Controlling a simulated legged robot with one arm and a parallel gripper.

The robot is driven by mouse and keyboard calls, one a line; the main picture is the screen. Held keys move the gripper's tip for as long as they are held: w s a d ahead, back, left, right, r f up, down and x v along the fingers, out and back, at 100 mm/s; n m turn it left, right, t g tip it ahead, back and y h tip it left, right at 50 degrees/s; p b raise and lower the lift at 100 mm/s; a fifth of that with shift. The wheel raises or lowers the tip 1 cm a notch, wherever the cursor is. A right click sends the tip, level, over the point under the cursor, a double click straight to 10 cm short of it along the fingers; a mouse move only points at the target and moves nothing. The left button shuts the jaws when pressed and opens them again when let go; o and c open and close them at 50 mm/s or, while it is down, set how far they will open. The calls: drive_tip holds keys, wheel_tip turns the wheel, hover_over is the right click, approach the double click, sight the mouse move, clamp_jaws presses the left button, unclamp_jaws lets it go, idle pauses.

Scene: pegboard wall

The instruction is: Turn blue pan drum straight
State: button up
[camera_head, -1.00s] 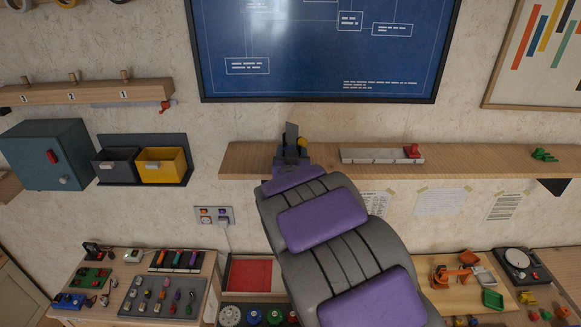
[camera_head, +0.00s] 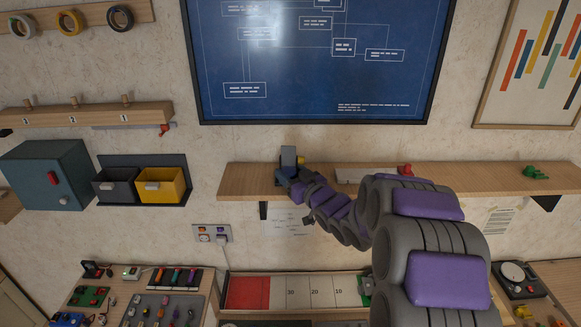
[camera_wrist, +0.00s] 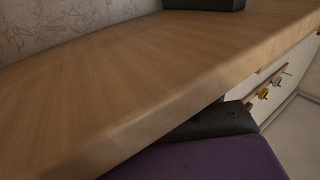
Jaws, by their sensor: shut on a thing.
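A small pan-tilt device stands near the left end of the wooden shelf (camera_head: 240,178). Its upright grey head (camera_head: 288,155) and yellow knob (camera_head: 301,160) show in the head view. The blue pan drum (camera_head: 282,173) is small there, low on the device and partly hidden by my gripper. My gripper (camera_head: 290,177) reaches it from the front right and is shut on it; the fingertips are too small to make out. In the wrist view the shelf edge (camera_wrist: 150,105) fills the middle, and the drum is not visible.
A pale bar (camera_head: 352,174) and a red piece (camera_head: 406,170) lie on the shelf to the right, beyond them a green piece (camera_head: 534,172). Black and yellow bins (camera_head: 168,188) hang at left. A table with a numbered board (camera_head: 315,290) is below.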

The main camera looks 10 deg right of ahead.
drive_tip(key=shift+d+r+y+p, duration=0.1)
drive_tip(key=shift+r+y+p, duration=0.05)
drive_tip(key=shift+y+p, duration=0.15)
idle(0.4)
drive_tip(key=o, duration=1)
drive_tip(key=v, duration=0.8)
drive_tip(key=b+v, duration=0.1)
drive_tip(key=v, duration=0.8)
drive_tip(key=shift+d+r, duration=0.1)
drive_tip(key=shift+d, duration=0.1)
